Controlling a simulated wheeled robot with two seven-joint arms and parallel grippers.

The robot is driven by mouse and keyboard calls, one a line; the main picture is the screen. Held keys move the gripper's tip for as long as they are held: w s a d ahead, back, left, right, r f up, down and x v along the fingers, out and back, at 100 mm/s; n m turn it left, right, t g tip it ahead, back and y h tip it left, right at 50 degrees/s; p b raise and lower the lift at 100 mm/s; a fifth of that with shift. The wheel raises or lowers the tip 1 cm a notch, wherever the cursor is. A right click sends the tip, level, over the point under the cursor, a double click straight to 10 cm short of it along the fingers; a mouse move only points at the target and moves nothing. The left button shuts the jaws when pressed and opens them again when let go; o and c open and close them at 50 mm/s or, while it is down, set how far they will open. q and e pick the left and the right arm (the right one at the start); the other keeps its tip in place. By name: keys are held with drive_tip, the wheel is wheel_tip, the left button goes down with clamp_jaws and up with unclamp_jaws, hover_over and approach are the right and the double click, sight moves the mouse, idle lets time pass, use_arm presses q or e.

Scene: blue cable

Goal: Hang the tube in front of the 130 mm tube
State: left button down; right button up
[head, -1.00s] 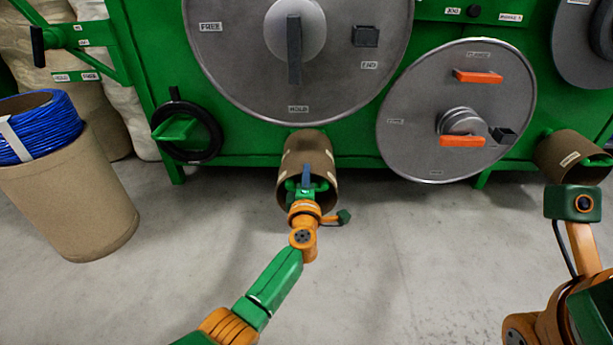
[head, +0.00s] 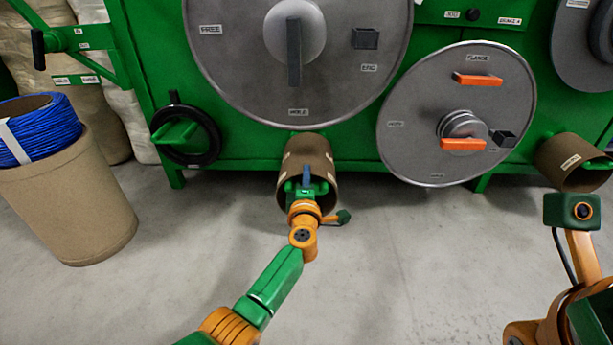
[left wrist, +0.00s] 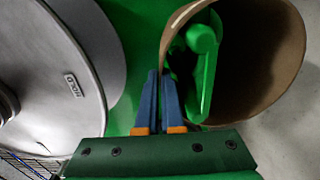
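A brown cardboard tube (head: 306,150) is below the large grey disc at the front of the green machine, its open end facing me. My left gripper (head: 305,180) is at that open end. In the left wrist view the two blue fingers (left wrist: 159,100) are close together on the rim wall of the tube (left wrist: 262,70), one on either side. A green peg-like part (left wrist: 203,70) shows inside the tube. A second brown tube (head: 570,165) is at the right of the machine, with a label too small to read. My right arm is at the lower right; its fingers do not show.
The green machine (head: 240,148) carries a large grey disc (head: 235,75) and a smaller one (head: 415,120) with orange handles. A black ring (head: 213,135) is on its left part. A blue cable coil (head: 45,130) sits on a brown drum (head: 75,210). The grey floor (head: 420,260) is clear.

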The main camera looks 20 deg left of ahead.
use_arm(q)
drive_tip(key=shift+f+b, duration=0.4)
drive_tip(key=shift+f, duration=0.15)
idle(0.4)
drive_tip(key=shift+c, duration=2)
unclamp_jaws()
drive_tip(key=shift+f, duration=0.15)
drive_tip(key=shift+s+d+p, duration=0.2)
drive_tip(key=shift+s+p, duration=0.4)
drive_tip(key=p+v, duration=0.5)
drive_tip(key=v, duration=0.3)
idle(0.8)
